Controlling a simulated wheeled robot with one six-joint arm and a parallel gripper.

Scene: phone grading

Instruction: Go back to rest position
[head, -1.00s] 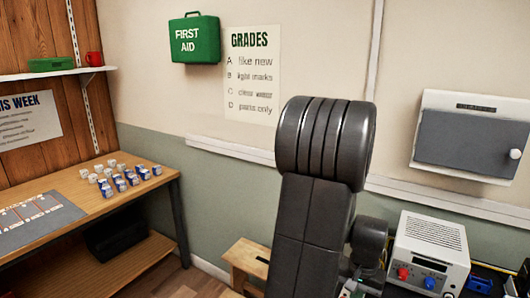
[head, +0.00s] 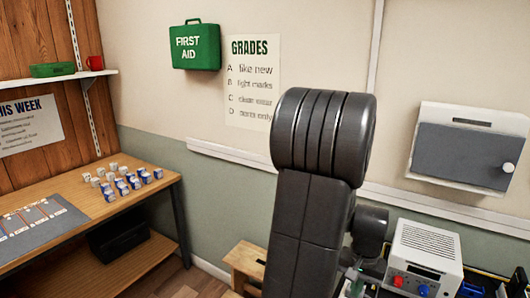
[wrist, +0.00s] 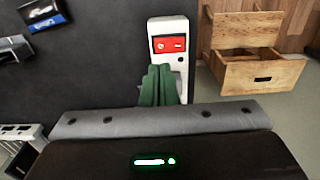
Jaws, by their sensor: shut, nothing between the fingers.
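In the wrist view my gripper (wrist: 158,84) shows as two green fingers pressed together, with nothing between them. They point toward a white device with a red panel (wrist: 168,44), which lies beyond the fingertips; I cannot tell how far apart they are. In the head view my dark grey arm stands upright in front of the wall and bends at the top. My gripper cannot be made out clearly in that view.
A wooden unit with an open drawer (wrist: 262,73) is at the upper right of the wrist view.

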